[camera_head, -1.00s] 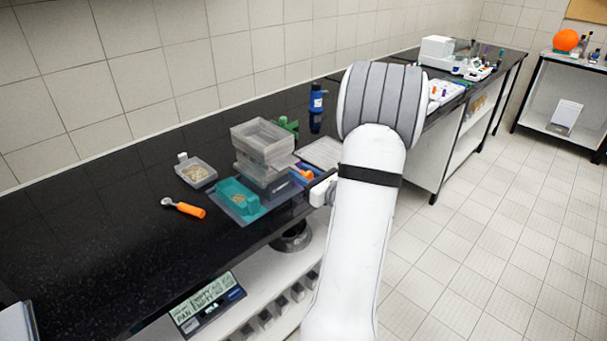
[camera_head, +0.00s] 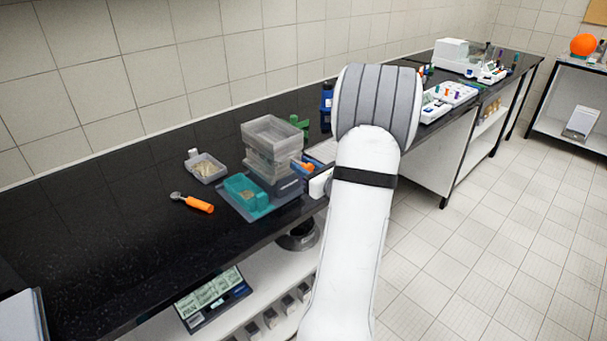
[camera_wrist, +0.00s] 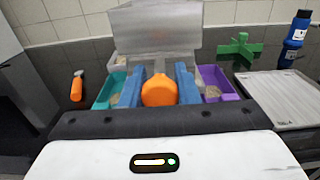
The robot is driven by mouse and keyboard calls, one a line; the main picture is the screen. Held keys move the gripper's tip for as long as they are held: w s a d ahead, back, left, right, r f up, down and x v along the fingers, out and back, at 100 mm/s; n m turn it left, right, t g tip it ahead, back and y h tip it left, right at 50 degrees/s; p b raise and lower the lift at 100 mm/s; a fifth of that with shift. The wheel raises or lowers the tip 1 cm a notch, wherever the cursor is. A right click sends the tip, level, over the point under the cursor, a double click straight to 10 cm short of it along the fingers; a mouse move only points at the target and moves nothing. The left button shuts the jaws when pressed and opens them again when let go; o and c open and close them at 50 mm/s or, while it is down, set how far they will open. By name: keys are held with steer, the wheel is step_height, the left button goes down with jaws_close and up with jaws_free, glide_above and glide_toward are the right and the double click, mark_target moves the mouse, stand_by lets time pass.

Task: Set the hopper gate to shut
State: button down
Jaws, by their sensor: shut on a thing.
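The orange knob (camera_wrist: 159,91) is between the two blue fingers of my gripper (camera_wrist: 158,88), in the middle of the wrist view. The gripper is shut on this knob, which seems to be the hopper gate's handle. In the head view the orange knob (camera_head: 304,166) shows at the right side of the clear stacked boxes. A translucent grey hopper-like box (camera_wrist: 155,32) rises behind the knob; it also tops the stack in the head view (camera_head: 272,132). The gate's plate and its exact position are hidden.
A teal tray (camera_wrist: 107,90) stands left of the fingers, a purple tray (camera_wrist: 218,84) right. A green cross-shaped piece (camera_wrist: 240,48), a blue bottle (camera_wrist: 294,38) and a flat grey panel (camera_wrist: 285,98) are farther right. An orange-handled scoop (camera_head: 194,203) lies on clear black bench.

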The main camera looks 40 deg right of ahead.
steer(key=shift+w+a+f, duration=0.1)
steer(key=shift+w, duration=1.15)
steer(key=shift+r, duration=0.25)
steer(key=c, duration=1.5)
jaws_free()
steer(key=shift+c, duration=0.2)
steer(key=o, duration=0.3)
steer(key=shift+f, duration=0.15)
steer(key=shift+o, duration=0.7)
